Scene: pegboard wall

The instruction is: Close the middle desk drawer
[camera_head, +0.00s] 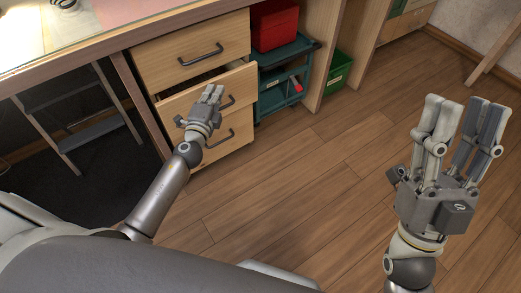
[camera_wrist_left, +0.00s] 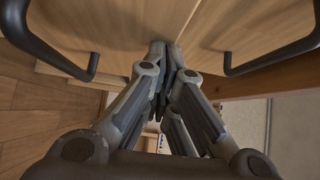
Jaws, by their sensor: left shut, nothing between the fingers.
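The middle desk drawer (camera_head: 243,83) has a light wood front and a dark bar handle (camera_head: 229,102). It stands out from the desk, with a dark gap above its top edge. In the left wrist view, my shut fingertips (camera_wrist_left: 167,50) point at the seam between two wooden fronts, with a dark handle on each side. Whether they touch is unclear. My right gripper (camera_head: 460,118) is open and empty over the floor at the right.
The top drawer (camera_head: 165,56) sits above and the bottom drawer (camera_head: 238,128) below. A teal cart (camera_head: 270,100) with a red box (camera_head: 274,25) stands right of the drawers, and a green bin (camera_head: 337,74) beyond. A step stool (camera_head: 95,133) is under the desk. The wooden floor is clear.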

